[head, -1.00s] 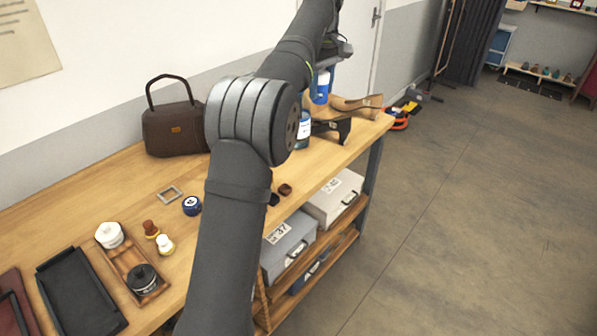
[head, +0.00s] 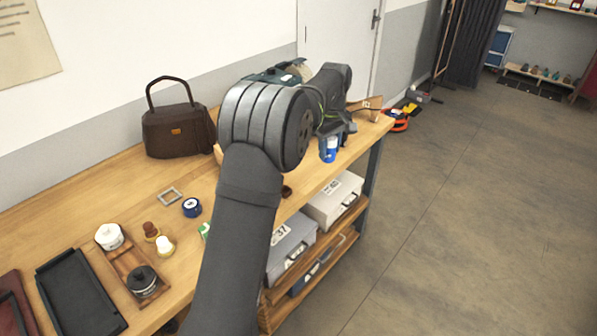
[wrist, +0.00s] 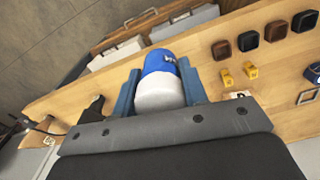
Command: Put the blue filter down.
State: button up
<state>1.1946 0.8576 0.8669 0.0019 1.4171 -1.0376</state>
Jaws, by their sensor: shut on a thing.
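The blue filter (head: 329,149) is a blue cylinder hanging below my gripper (head: 335,133), near the front edge of the wooden table (head: 120,190). In the wrist view the blue filter (wrist: 160,63) shows a blue body with white lettering and a white end. It sits between the two blue-grey fingers of my gripper (wrist: 159,88), which are shut on it. I cannot tell whether the filter touches the tabletop.
A brown handbag (head: 175,130) stands against the wall. Grey boxes (head: 333,200) sit on the shelf below. My arm hides the table's middle.

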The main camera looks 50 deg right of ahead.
jog(key=w+f, duration=0.2)
jog(key=w, duration=0.1)
jog(key=w+f, duration=0.2)
jog(key=w, duration=0.2)
jog(key=w+f, duration=0.3)
jog(key=w, duration=0.1)
jog(key=shift+w+f, duration=0.1)
jog(key=shift+w, duration=0.15)
jog(key=shift+f, duration=2)
jog(key=shift+f, duration=0.2)
jog(key=o, duration=1)
jog(key=shift+r, duration=0.1)
notch_tip(320, 180, up, 12)
jog(key=shift+r, duration=0.1)
